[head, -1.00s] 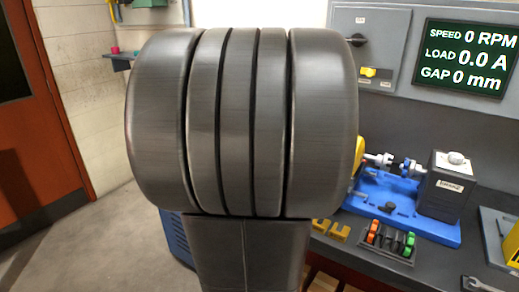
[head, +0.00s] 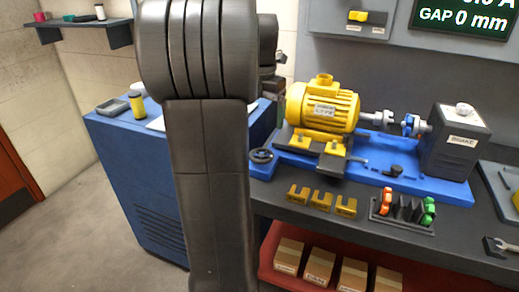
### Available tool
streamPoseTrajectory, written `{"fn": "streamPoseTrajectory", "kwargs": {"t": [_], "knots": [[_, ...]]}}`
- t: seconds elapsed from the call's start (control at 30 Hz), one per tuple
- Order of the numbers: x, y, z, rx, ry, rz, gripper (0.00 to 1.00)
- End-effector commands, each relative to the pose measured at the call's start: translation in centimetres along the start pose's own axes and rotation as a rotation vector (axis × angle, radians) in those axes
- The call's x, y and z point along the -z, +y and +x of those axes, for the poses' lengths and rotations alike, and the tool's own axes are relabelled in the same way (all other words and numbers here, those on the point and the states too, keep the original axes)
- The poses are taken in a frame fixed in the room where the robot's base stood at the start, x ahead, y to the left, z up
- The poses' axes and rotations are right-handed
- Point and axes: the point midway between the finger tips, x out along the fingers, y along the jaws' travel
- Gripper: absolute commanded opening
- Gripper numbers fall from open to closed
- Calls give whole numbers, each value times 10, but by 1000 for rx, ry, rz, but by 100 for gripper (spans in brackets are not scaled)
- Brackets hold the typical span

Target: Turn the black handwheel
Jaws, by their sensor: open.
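The black handwheel (head: 262,156) shows in the head view at the left front of the blue base plate (head: 420,186), just right of my dark arm. It stands at the near left of the yellow motor (head: 323,105). My arm fills the left middle of the view and hides part of the blue cabinet behind it. My gripper is not in view.
A grey brake box (head: 450,142) sits at the right end of the blue base. Several yellow shims (head: 322,199) and a rack of coloured clips (head: 402,210) lie along the bench front. A wrench (head: 500,245) is at the right. A blue cabinet (head: 130,180) stands left.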

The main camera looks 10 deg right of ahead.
Motion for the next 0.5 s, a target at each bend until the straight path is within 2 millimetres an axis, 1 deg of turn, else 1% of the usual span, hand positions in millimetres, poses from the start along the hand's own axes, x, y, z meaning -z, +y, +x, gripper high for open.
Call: {"fn": "streamPoseTrajectory", "kwargs": {"t": [0.03,0.2,0.33,0.5], "knots": [[0,0,14,2,3,0,89],[1,0,52,3,4,1,89],[1,0,78,2,4,1,89],[1,0,101,1,2,1,89]]}}
